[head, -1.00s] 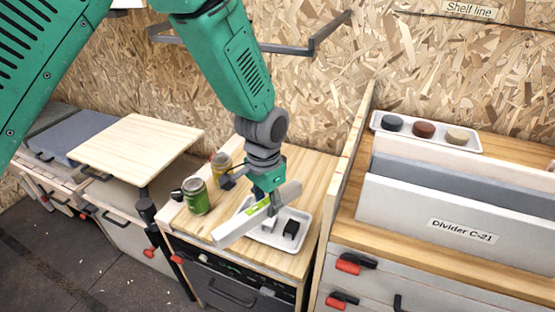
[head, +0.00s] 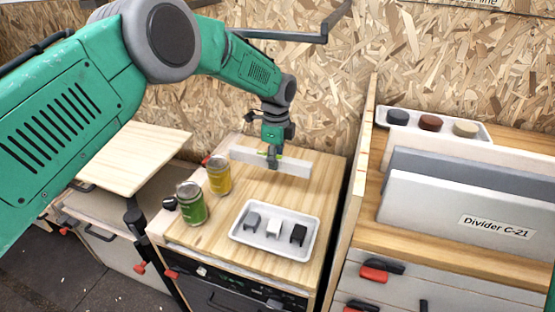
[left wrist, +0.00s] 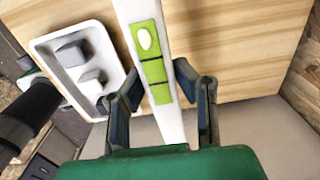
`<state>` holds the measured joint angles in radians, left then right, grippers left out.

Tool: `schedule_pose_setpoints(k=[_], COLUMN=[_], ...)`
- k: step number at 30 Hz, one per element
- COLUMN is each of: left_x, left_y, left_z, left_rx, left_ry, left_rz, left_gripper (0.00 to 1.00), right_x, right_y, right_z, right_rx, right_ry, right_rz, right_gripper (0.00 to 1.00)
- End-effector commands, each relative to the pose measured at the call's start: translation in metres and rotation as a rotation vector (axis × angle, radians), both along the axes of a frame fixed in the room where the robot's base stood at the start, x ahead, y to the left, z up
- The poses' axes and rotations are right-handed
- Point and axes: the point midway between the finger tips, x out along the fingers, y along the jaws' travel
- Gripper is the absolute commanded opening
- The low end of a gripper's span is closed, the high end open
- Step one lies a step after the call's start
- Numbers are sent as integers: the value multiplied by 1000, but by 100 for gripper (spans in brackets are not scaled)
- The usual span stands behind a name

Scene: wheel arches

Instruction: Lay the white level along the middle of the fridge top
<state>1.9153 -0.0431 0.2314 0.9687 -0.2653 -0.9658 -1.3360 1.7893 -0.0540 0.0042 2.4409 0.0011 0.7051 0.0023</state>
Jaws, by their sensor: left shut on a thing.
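The white level (head: 296,166) is a long white bar with a green vial section, held crosswise over the back part of the wooden fridge top (head: 212,236). My left gripper (head: 272,162) is shut on it near its middle, pointing down. In the left wrist view the level (left wrist: 173,122) runs between the fingers, with its green section (left wrist: 150,60) just ahead of them. Wood shows behind it there. I cannot tell whether the level touches the top or hangs a little above it. My right gripper is not in view.
A white tray (head: 236,229) with three small blocks stands at the front right of the fridge top. A wooden side panel (head: 357,190) rises on the right.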

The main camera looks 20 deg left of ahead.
Motion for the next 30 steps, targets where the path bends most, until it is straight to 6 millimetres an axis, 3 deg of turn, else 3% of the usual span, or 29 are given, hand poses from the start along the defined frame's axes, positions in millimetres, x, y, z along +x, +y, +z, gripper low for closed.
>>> schedule_pose_setpoints(k=[30], left_x=[0], left_y=[-1], left_z=[-78], left_rx=[2], left_ry=[1], left_rz=[2], left_gripper=[0], right_x=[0], right_y=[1], right_z=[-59], right_rx=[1], right_ry=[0], right_rz=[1], right_gripper=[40])
